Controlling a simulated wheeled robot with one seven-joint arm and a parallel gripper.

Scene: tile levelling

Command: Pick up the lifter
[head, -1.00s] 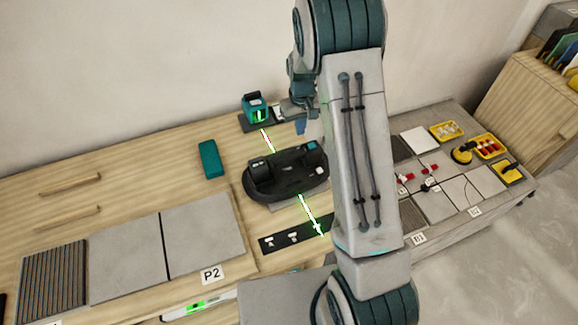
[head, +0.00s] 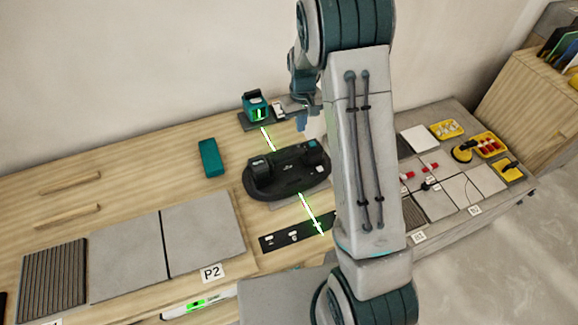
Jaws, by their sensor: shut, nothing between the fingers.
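The black lifter (head: 287,182), a long low body with a raised block at each end, sits on the wooden bench. It lies partly over a small grey tile, just left of my arm. My gripper (head: 307,124) hangs above and behind its right end, close to the wall side, and is partly hidden by my arm. It is shut, with nothing seen in it, and appears apart from the lifter. The fingertips are small and hard to make out.
A teal laser level (head: 256,107) behind the lifter casts a green line along the bench. A teal box (head: 208,158) stands to its left and a black marked plate (head: 278,241) in front. Large tiles (head: 203,238) fill the left front; yellow trays (head: 446,129) stand right.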

